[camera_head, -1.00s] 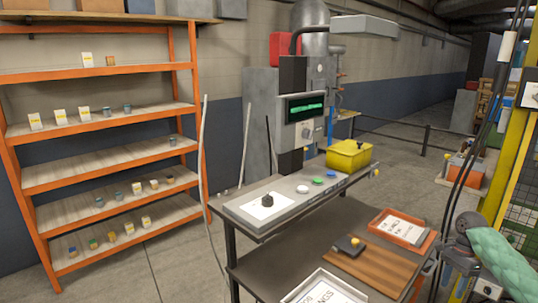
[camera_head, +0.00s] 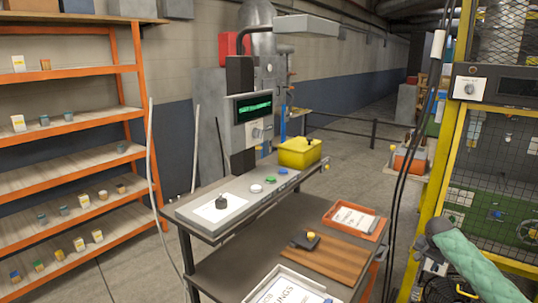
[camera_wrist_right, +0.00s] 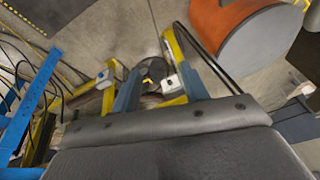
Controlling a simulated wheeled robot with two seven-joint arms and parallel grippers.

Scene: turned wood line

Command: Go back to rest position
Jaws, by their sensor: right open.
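My right arm, in a green sleeve, comes in at the lower right of the head view. My right gripper (camera_head: 447,280) hangs low beside the machine cage, partly hidden by the arm. In the right wrist view the right gripper (camera_wrist_right: 155,82) has its two fingers apart, with nothing held between them and floor beyond. My left gripper is in neither view.
A workbench (camera_head: 215,262) stands at the centre with a yellow bin (camera_head: 300,155), an orange tray (camera_head: 375,232) and a white tray. An orange shelf rack (camera_head: 143,100) is at left. A yellow-framed machine cage (camera_head: 442,165) stands close at right.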

